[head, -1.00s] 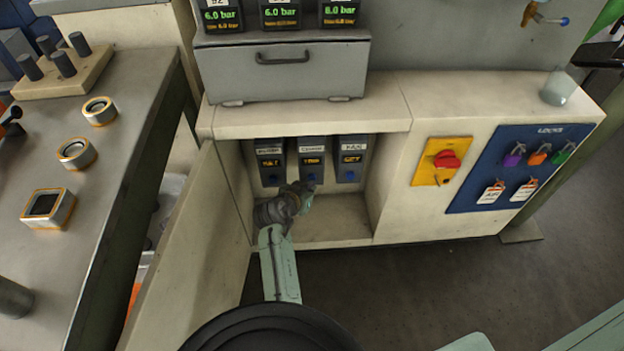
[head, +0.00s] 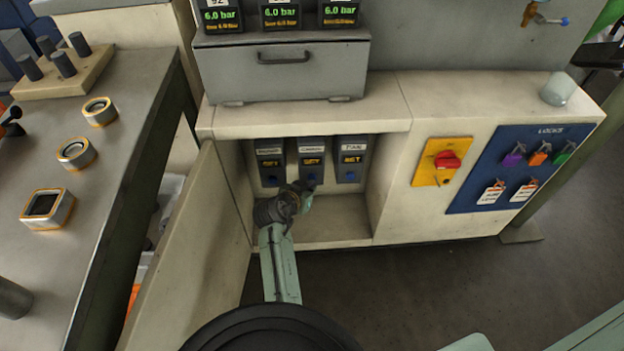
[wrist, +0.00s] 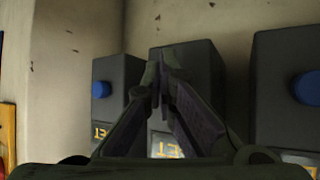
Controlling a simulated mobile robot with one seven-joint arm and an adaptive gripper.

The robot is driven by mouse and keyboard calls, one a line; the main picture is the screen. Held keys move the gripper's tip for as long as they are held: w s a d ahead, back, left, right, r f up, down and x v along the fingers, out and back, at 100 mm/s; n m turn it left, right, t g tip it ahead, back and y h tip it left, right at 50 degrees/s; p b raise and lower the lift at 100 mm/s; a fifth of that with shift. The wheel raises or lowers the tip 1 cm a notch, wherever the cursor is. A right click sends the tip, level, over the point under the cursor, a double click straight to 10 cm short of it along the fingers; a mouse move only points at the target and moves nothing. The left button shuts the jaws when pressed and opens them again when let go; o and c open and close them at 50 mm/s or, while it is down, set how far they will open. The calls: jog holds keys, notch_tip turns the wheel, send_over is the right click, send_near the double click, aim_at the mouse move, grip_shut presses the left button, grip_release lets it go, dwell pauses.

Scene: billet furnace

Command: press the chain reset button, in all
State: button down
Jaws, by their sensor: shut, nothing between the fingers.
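Three dark reset boxes stand in a row inside an open cabinet: left box (head: 271,158), middle box (head: 312,152), right box (head: 350,157). Each has a white label, too small to read surely, a lit display and a blue button. The displays appear to read SET. The middle box's blue button (head: 311,178) shows just above my gripper (head: 304,190). My gripper is shut and empty. The upside-down wrist view shows my gripper (wrist: 159,75) in front of the middle box (wrist: 192,66), hiding its button; contact cannot be told. Blue buttons of the other boxes show either side (wrist: 101,89) (wrist: 306,88).
The cabinet door (head: 185,250) stands open left of my arm. A yellow panel with a red rotary switch (head: 447,160) and a blue lock board (head: 505,175) are right of the opening. A grey drawer unit (head: 283,75) sits above. A metal bench (head: 100,180) is at the left.

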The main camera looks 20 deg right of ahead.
jog(key=shift+s+a, duration=0.2)
jog(key=shift+s, duration=0.45)
jog(key=shift+s, duration=0.1)
jog(key=s+p, duration=0.1)
jog(key=s, duration=0.1)
jog(key=s+a, duration=0.1)
jog(key=s, duration=0.1)
jog(key=shift+s+a+p, duration=0.2)
jog(key=shift+s+p, duration=0.1)
jog(key=shift+p, duration=0.05)
jog(key=shift+s, duration=0.1)
dwell(0.5)
